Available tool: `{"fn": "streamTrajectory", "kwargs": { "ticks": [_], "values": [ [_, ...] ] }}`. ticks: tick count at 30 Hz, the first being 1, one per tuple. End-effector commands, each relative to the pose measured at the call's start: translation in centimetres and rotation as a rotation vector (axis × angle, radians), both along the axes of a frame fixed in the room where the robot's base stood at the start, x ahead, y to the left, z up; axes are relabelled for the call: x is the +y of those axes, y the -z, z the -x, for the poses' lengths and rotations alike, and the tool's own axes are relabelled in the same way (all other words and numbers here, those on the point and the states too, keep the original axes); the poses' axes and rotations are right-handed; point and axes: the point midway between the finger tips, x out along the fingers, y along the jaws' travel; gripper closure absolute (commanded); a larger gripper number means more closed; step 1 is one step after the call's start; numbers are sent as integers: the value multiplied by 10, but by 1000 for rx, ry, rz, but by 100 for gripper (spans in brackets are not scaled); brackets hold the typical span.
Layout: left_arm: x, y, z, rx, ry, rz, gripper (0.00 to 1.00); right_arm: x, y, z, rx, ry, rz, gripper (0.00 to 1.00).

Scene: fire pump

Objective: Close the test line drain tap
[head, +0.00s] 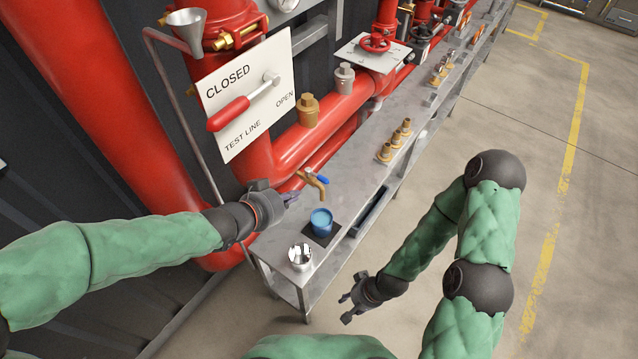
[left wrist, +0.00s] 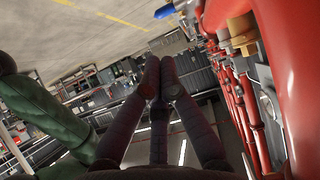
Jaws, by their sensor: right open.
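The test line drain tap (head: 314,184) is a small brass tap with a blue lever handle (head: 318,177), on the red pipe above the metal bench. The blue handle also shows at the top edge of the left wrist view (left wrist: 165,11). My left gripper (head: 294,196) is just left of the tap in the head view. Its fingers meet at their tips in the left wrist view (left wrist: 160,62), with nothing seen between them and the blue handle apart from them. My right gripper (head: 350,304) is open and empty, low beside the bench's near end.
A blue cup (head: 321,221) on a dark mat and a shiny metal cup (head: 300,256) stand on the bench (head: 345,178) below the tap. Several brass fittings (head: 395,145) stand farther along. A red-handled lever (head: 229,113) crosses the TEST LINE sign (head: 262,72). Open floor lies right.

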Motion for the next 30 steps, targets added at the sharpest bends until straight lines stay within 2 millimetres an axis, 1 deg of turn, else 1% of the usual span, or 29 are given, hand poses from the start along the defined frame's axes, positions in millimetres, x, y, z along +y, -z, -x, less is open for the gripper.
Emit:
{"fn": "streamTrajectory", "kwargs": {
  "ticks": [4, 7, 12, 21, 24, 30],
  "values": [
    [-6, 8, -7, 0, 1, 0, 100, 0, 9, 0, 0, 0, 0, 59],
    [-13, 18, -16, 0, 3, 1, 100, 0, 18, 0, 0, 0, 0, 59],
    [-29, 37, -38, 1, 3, 0, 100, 0, 36, 0, 0, 0, 0, 59],
    [-54, 66, -74, 2, 1, -1, 100, 0, 62, 0, 0, 0, 0, 59],
    [-61, 72, -83, 0, 1, 0, 100, 0, 68, 0, 0, 0, 0, 59],
    [-67, 78, -92, 0, 1, -1, 100, 0, 73, 0, 0, 0, 0, 59]
  ]
}}
